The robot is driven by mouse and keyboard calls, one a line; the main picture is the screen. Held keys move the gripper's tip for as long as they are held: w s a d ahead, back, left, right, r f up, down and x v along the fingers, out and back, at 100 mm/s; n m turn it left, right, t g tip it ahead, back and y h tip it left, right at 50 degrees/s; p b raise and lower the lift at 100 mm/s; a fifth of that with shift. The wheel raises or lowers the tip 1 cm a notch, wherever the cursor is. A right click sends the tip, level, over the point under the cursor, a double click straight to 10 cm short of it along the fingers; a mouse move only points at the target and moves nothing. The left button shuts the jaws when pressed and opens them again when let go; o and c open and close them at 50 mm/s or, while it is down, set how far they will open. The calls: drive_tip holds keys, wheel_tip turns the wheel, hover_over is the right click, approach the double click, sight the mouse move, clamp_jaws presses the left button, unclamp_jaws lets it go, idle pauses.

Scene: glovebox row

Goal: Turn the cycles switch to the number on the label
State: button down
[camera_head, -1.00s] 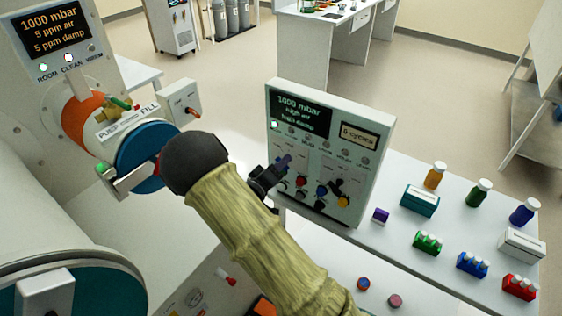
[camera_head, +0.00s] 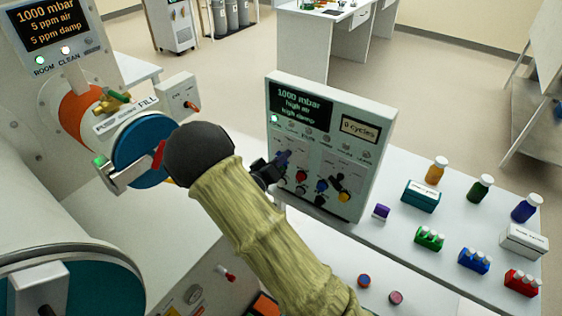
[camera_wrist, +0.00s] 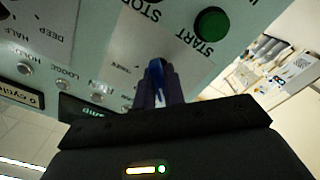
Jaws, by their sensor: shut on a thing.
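The control panel (camera_head: 330,150) stands upright at the end of the white bench. A cream label (camera_head: 361,129) at its upper right reads a number and "cycles"; the digit is blurred, perhaps 8. It also shows at the left edge of the wrist view (camera_wrist: 20,95). My gripper (camera_head: 282,160) is at the left part of the panel. The switch's scale and pointer are mostly hidden by the fingers.
Red (camera_head: 301,176), blue (camera_head: 322,187) and yellow (camera_head: 343,198) controls sit close by on the panel. Bottles and vial racks (camera_head: 473,261) stand on the bench (camera_head: 400,245) at right. The glovebox with its blue round door (camera_head: 140,150) is at left.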

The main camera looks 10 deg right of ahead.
drive_tip(key=shift+f+m+b, duration=0.2)
drive_tip(key=shift+m+b, duration=0.55)
drive_tip(key=shift+m, duration=0.35)
drive_tip(key=shift+r+m+b, duration=0.2)
drive_tip(key=shift+m+b, duration=0.1)
drive_tip(key=shift+m, duration=0.3)
drive_tip(key=c, duration=1.5)
unclamp_jaws()
drive_tip(key=shift+s, duration=0.1)
drive_tip(key=b+v, duration=0.2)
drive_tip(key=v, duration=1.5)
drive_tip(key=shift+s+a+r+b, duration=0.1)
drive_tip(key=shift+b, duration=0.3)
